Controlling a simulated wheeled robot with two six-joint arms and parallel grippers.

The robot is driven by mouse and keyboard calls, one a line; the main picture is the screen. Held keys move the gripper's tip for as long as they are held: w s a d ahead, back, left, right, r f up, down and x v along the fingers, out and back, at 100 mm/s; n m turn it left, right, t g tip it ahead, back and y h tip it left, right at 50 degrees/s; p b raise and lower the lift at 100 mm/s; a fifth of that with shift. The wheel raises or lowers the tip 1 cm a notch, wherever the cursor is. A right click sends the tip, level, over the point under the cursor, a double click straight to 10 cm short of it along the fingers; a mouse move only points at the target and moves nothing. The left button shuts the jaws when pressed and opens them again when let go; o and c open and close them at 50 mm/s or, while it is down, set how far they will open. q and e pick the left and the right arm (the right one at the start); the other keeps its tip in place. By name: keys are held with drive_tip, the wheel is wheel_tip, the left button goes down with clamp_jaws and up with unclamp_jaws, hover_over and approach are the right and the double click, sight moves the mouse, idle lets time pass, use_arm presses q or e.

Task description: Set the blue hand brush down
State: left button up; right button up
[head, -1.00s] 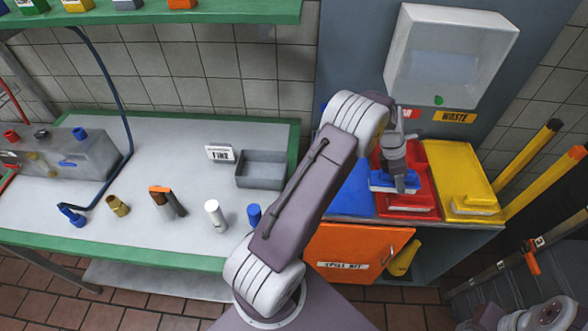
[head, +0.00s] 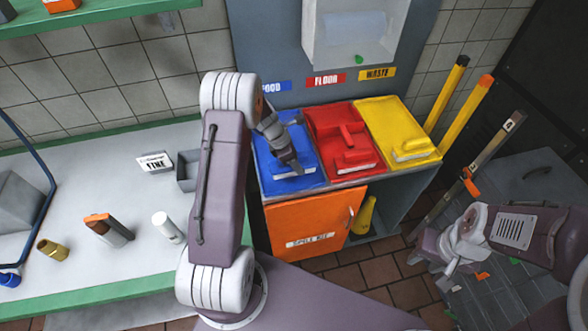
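The blue hand brush (head: 290,176) is at the blue tray (head: 268,184), its pale bristle edge toward the front. My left gripper (head: 296,166) is on it from above and hides its handle; the fingers seem closed on it, but they are small and partly hidden. I cannot tell whether the brush rests fully on the tray. The blue tray lies under the FOOD label (head: 272,87). My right gripper (head: 447,277) is at the lower right, apart from the brush, and looks open and empty.
A red tray (head: 318,118) with a red brush (head: 357,158) lies just right of the blue one. Beyond is a yellow tray (head: 380,108) with a yellow brush (head: 415,148). Below is an orange spill kit door (head: 300,222). A dispenser (head: 355,30) hangs above.

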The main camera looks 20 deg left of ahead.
use_arm(q)
drive_tip(key=shift+s+a+f, duration=0.15)
drive_tip(key=shift+f, duration=2.15)
drive_tip(key=o, duration=1)
drive_tip(key=shift+o, duration=0.2)
drive_tip(key=v, duration=1.2)
drive_tip(key=shift+r, duration=0.15)
drive_tip(key=s+d+r+m+y, duration=0.1)
drive_tip(key=s+d+m, duration=0.3)
drive_tip(key=s+m, duration=0.5)
drive_tip(key=s+d+r+m+g+y, duration=0.1)
drive_tip(key=s+d+m+y, duration=0.1)
drive_tip(key=s+d+m, duration=0.3)
drive_tip(key=s+m, duration=0.4)
drive_tip(key=m, duration=0.7)
drive_tip(key=shift+s+d+r+g, duration=0.25)
drive_tip(key=shift+d+g, duration=0.05)
drive_tip(key=shift+d, duration=0.05)
